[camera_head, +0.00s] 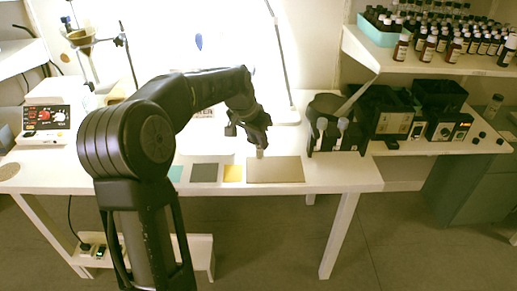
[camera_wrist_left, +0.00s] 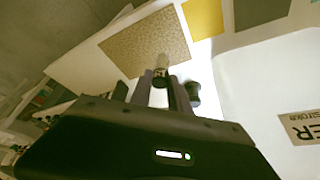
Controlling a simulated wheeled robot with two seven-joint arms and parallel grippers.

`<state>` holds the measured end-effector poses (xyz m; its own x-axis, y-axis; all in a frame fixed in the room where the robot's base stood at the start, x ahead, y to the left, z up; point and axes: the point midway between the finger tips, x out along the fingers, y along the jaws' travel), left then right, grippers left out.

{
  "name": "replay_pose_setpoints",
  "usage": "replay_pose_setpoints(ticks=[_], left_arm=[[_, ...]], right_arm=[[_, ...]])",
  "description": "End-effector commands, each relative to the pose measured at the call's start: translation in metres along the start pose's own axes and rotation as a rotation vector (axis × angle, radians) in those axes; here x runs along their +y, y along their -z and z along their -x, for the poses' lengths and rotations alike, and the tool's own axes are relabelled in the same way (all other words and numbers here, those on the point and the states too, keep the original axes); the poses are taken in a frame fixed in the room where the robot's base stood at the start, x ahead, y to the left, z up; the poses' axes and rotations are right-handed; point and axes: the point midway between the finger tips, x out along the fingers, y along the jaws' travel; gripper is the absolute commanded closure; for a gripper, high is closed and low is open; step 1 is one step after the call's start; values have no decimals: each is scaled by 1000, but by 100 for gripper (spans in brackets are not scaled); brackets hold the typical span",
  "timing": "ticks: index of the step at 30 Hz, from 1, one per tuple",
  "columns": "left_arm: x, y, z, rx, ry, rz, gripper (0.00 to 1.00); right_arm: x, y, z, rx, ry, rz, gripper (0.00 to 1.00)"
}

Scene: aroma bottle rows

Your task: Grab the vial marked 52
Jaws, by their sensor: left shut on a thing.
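My left gripper (camera_head: 261,148) is over the white table, just above the back edge of a tan mat (camera_head: 285,172). In the left wrist view its two fingers (camera_wrist_left: 162,92) are closed around a small vial (camera_wrist_left: 161,71) with a pale part and a dark band. The vial's pale end also shows below the fingers in the head view (camera_head: 260,154). The number on it is too small to read. In the wrist view the tan mat (camera_wrist_left: 125,46) lies beyond the vial; I cannot tell whether they touch. My right gripper is not in view.
Yellow (camera_head: 232,173), dark grey (camera_head: 204,173) and teal (camera_head: 175,174) squares lie left of the mat. A black holder (camera_head: 335,137) stands to the right. A shelf (camera_head: 430,62) holds many dark bottles. A small dark object (camera_wrist_left: 194,92) shows beside a finger.

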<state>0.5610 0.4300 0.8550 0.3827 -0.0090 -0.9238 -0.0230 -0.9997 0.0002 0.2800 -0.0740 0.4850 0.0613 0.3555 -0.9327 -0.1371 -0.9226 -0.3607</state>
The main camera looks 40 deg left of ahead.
Motion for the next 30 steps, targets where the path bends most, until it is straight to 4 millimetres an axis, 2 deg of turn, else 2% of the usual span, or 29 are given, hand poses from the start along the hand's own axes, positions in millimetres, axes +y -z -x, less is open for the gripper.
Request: replay_pose_setpoints(ticks=[3, 9, 30], left_arm=[[0, 11, 24, 4, 1, -1, 100], [0, 20, 48, 1, 0, 0, 100], [0, 21, 51, 0, 0, 0, 100]], right_arm=[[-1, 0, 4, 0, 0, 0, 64], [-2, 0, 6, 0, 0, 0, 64], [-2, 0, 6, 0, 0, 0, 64]])
